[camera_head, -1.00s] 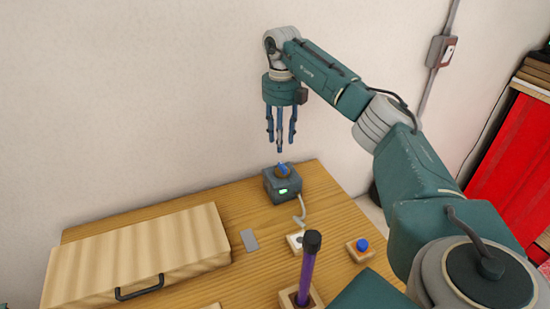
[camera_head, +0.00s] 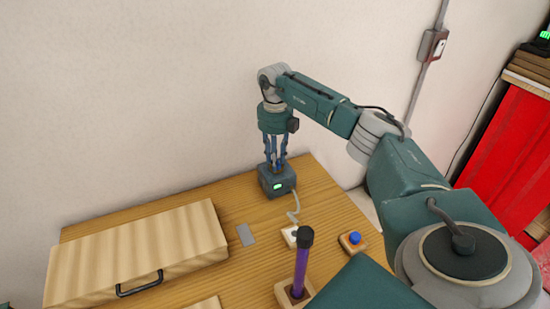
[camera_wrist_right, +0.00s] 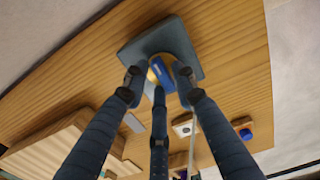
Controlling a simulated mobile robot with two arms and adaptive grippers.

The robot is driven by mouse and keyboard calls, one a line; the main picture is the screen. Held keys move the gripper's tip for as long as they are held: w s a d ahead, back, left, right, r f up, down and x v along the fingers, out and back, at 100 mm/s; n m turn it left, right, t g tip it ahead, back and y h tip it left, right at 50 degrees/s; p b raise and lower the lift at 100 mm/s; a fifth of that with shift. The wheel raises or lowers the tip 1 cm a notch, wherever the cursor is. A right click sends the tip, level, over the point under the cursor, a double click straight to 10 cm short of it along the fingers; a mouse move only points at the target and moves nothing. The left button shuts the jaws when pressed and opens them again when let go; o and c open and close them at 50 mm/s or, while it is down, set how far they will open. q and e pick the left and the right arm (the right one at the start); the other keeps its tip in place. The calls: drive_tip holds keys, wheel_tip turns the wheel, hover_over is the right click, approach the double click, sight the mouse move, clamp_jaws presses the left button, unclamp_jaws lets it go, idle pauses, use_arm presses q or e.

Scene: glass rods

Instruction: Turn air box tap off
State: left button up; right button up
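The air box (camera_head: 277,182) is a small dark grey box with a lit green display on its front. It stands at the table's back edge. Its tap, a blue knob on a yellow base (camera_wrist_right: 160,71), is on top and mostly hidden by fingers in the head view. My right gripper (camera_head: 276,164) points down over the box. In the right wrist view, its three fingers (camera_wrist_right: 159,78) surround the tap, tips very close to it. I cannot tell whether they touch or grip it. My left gripper is not in view.
A wooden case (camera_head: 140,252) with a black handle lies at left. A grey plate (camera_head: 246,235), a purple rod (camera_head: 301,265) upright in a wooden holder, and a blue button on a wooden block (camera_head: 352,243) are in front. A cable runs from the box. The wall (camera_head: 130,90) is close behind.

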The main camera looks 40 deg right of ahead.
drive_tip(key=c, duration=0.4)
clamp_jaws()
drive_tip(key=m+p, duration=0.1)
drive_tip(key=m, duration=0.2)
drive_tip(key=shift+w+r+m+p, duration=0.1)
drive_tip(key=shift+r+m+p, duration=0.05)
drive_tip(key=shift+m+p, duration=0.25)
drive_tip(key=m+p, duration=0.1)
drive_tip(key=m, duration=0.3)
drive_tip(key=shift+d+m, duration=0.15)
drive_tip(key=shift+m, duration=0.15)
drive_tip(key=m+p, duration=0.2)
drive_tip(key=m, duration=0.2)
drive_tip(key=shift+w+d+m, duration=0.1)
drive_tip(key=shift+m, duration=0.2)
drive_tip(key=m+p, duration=0.2)
drive_tip(key=m, duration=0.2)
drive_tip(key=shift+d+m, duration=0.1)
drive_tip(key=shift+m, duration=0.3)
